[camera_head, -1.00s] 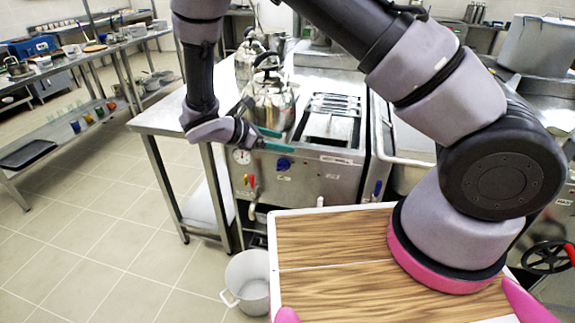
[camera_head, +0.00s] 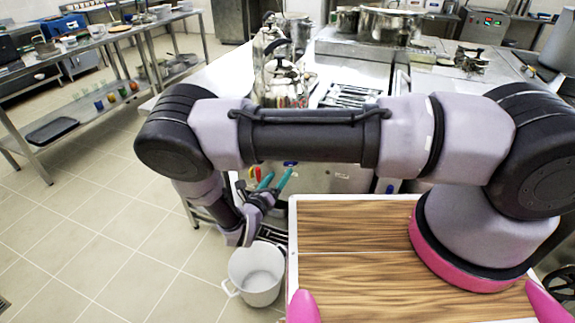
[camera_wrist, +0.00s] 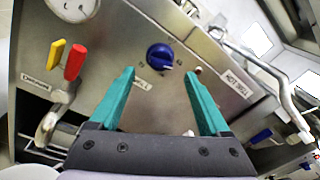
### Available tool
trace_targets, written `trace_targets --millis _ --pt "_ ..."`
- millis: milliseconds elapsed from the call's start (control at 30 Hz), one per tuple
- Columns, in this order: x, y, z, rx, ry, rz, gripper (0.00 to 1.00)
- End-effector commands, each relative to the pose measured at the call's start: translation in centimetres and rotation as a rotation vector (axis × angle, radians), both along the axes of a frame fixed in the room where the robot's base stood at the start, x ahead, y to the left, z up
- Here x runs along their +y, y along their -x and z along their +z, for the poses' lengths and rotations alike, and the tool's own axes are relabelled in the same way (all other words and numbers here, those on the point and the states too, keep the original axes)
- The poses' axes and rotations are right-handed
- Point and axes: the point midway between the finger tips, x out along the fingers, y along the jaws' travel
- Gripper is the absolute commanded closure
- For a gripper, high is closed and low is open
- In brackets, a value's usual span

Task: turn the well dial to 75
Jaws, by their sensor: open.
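The blue dial (camera_wrist: 160,56) sits on the steel front panel in the wrist view, with a pale pointer mark on its face and small markings around it. A sliver of it shows below my arm in the head view (camera_head: 290,163). My gripper (camera_wrist: 161,75) is open and empty, its teal fingers spread to either side of the dial in the picture. The dial appears ahead of the fingertips, with no contact visible. The dial's reading is too small to tell. In the head view my gripper (camera_head: 276,179) is in front of the panel, fingers pointing toward it.
A round gauge (camera_wrist: 73,8), a yellow handle (camera_wrist: 56,53) and a red handle (camera_wrist: 75,62) are left of the dial. A label plate (camera_wrist: 238,85) and bent pipe are to its right. A white pot (camera_head: 256,273) stands on the floor below my gripper. Kettles (camera_head: 281,83) stand above.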

Motion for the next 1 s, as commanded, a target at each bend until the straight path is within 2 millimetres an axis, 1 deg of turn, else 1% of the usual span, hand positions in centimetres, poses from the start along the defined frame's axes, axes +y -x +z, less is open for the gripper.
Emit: trace_targets --millis 33,100,300,500,733,767,800,867,900,967,1000 --pt "-0.6 -1.0 0.0 -0.001 0.002 -0.005 0.20" --pt "-1.2 -2.3 0.1 -0.002 0.000 -0.005 0.20" --pt "-2.3 -4.9 0.0 0.000 0.000 -0.004 0.20" --pt "-2.8 -6.0 0.0 -0.001 -0.002 -0.002 0.20" --pt "-2.8 -6.0 0.0 -0.001 -0.001 -0.002 0.20" --pt "-2.8 -6.0 0.0 -0.001 -0.001 -0.002 0.24" --pt "-2.8 -6.0 0.0 -0.001 -0.002 -0.002 0.39" --pt "-2.8 -6.0 0.0 -0.001 -0.001 -0.002 0.62" --pt "-2.8 -6.0 0.0 -0.001 -0.001 -0.002 0.77" --pt "-2.8 -6.0 0.0 0.000 -0.001 -0.001 1.00" --pt "-2.8 -6.0 0.0 -0.001 -0.002 -0.001 1.00"
